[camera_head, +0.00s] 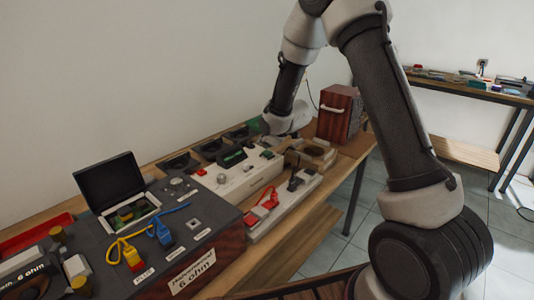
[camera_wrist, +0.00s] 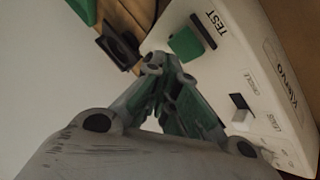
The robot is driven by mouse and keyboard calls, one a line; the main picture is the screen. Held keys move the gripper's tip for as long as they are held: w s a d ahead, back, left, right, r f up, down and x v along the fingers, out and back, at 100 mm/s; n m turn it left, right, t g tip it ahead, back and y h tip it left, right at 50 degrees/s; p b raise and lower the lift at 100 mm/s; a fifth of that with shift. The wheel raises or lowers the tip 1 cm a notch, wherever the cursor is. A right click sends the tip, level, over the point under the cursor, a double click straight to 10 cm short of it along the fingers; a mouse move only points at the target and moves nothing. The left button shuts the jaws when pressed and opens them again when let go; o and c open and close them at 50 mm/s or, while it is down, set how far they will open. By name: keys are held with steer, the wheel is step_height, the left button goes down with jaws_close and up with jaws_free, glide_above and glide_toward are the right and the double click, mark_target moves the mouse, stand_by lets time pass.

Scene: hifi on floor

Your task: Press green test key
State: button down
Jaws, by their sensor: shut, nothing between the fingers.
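The green test key (camera_wrist: 185,44) is a small green block on a white box (camera_wrist: 250,70), beside a black bar and the printed word TEST. My gripper (camera_wrist: 166,64) is shut and empty, its fingertips close to the key's lower left in the wrist view. I cannot tell whether they touch it. In the head view the white box (camera_head: 238,182) stands on the bench, with a small green key (camera_head: 267,154) at its right end. My arm reaches over from the right, and the fingertips are not clear there.
A dark console (camera_head: 190,225) with yellow and blue leads stands at the front left. A white strip with red leads (camera_head: 265,205) lies in front of the box. Black holders line the wall behind. A wooden speaker-like box (camera_head: 338,113) stands at the right end.

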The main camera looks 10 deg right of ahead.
mark_target(265, 153)
steer(key=shift+f, duration=0.1)
steer(key=shift+f, duration=0.3)
steer(key=shift+f, duration=0.6)
stand_by(0.9)
steer(key=shift+r, duration=3.5)
